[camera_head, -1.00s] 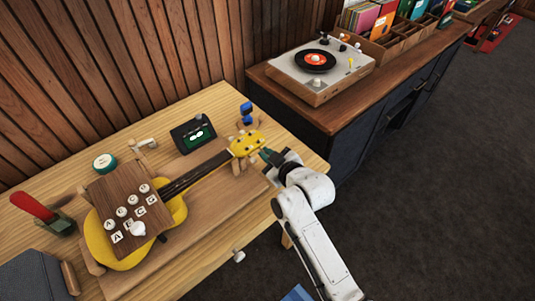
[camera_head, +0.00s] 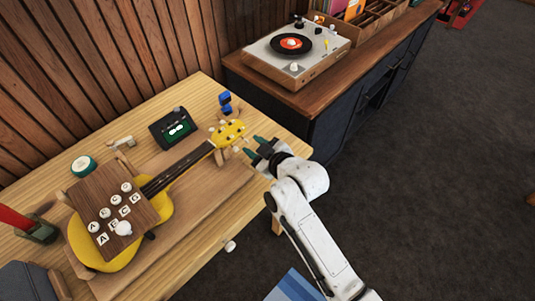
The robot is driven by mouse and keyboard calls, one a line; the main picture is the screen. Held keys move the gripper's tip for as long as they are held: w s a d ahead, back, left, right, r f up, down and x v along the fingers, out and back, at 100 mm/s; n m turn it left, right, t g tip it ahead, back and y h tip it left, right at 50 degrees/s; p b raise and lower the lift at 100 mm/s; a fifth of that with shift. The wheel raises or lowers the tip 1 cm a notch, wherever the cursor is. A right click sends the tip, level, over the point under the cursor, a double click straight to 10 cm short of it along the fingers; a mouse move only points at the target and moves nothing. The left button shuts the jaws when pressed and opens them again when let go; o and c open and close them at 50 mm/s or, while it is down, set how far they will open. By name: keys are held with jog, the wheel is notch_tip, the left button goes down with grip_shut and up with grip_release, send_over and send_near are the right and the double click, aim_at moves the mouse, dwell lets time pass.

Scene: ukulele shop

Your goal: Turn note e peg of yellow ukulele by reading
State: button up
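The yellow ukulele (camera_head: 84,243) lies on a wooden board on the table, its neck pointing up and right. Its yellow headstock (camera_head: 229,132) rests on a wooden support; small pegs show along its edges, too small to tell which is E. A brown panel (camera_head: 112,208) with white knobs and letter labels covers part of the body. A black tuner (camera_head: 174,128) with a lit green screen stands behind the neck; its reading is too small to make out. My gripper (camera_head: 254,148) has dark green fingers, spread apart, just right of the headstock. I see nothing between them.
A blue object (camera_head: 226,103) stands behind the headstock. A record player (camera_head: 297,48) stands on a dark cabinet behind.

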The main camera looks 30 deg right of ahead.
jog(key=v, duration=0.7)
jog(key=shift+s+b, duration=0.3)
jog(key=shift+s, duration=0.1)
jog(key=shift+s+d, duration=0.1)
jog(key=s+d+f+m+g+h, duration=0.1)
jog(key=s+d+f+m+g, duration=0.1)
jog(key=s, duration=0.7)
jog(key=s+d+f+m+g, duration=0.2)
jog(key=s+f+g, duration=0.2)
jog(key=s, duration=0.5)
jog(key=s+d+f+m+g+h, duration=0.1)
jog(key=s+d+f+m+g, duration=0.1)
jog(key=s+g, duration=0.4)
jog(key=s+f, duration=0.1)
jog(key=s, duration=0.2)
jog(key=shift+s+m+g+h, duration=0.3)
jog(key=shift+s+m, duration=0.1)
jog(key=shift+f, duration=0.1)
